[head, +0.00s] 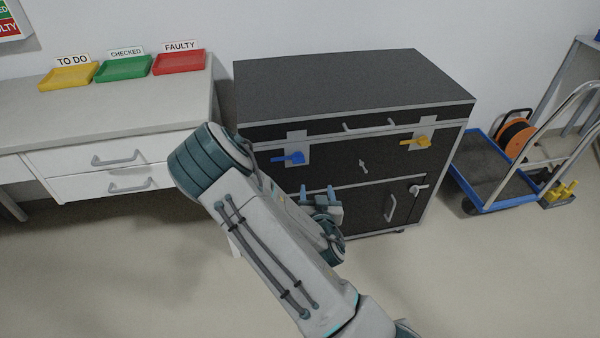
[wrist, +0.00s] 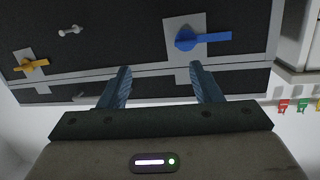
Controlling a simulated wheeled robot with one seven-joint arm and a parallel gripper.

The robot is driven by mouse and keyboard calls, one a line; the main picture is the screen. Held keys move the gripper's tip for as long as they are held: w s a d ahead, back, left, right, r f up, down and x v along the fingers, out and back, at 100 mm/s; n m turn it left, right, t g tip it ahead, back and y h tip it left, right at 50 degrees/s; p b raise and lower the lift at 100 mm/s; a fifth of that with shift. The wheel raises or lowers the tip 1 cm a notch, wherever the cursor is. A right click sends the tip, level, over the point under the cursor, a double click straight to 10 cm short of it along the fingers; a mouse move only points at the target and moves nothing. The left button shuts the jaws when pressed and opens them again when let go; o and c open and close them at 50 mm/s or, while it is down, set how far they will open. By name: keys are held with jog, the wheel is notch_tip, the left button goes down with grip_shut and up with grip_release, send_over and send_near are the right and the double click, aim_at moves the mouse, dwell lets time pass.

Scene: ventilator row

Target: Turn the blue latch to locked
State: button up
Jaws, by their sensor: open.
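The blue latch (head: 290,158) is on a pale plate at the upper left of the dark cabinet's front (head: 335,160). Its handle lies about level and points left from its pivot in the head view. In the wrist view, which looks upside down, the blue latch (wrist: 205,39) is at the upper right, its handle pointing right. My gripper (head: 317,193) is in front of the cabinet, below and right of the latch in the head view. The jaws also show in the wrist view (wrist: 160,68); they are open, empty and apart from the latch.
A yellow latch (head: 415,142) is on the cabinet's right side. A small grey handle (head: 363,166) and a lower door with a pale latch (head: 418,188) are also there. A desk with trays (head: 124,68) stands left, a blue trolley (head: 490,172) right. The front floor is clear.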

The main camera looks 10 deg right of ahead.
jog(key=w+a+n+t+y+b, duration=0.1)
jog(key=w+a+n+y, duration=0.1)
jog(key=w, duration=1.1)
jog(key=shift+f+n+t+y+b, duration=0.3)
jog(key=shift+f+t, duration=0.05)
jog(key=shift+t, duration=0.05)
jog(key=shift+w+a, duration=0.1)
grip_shut()
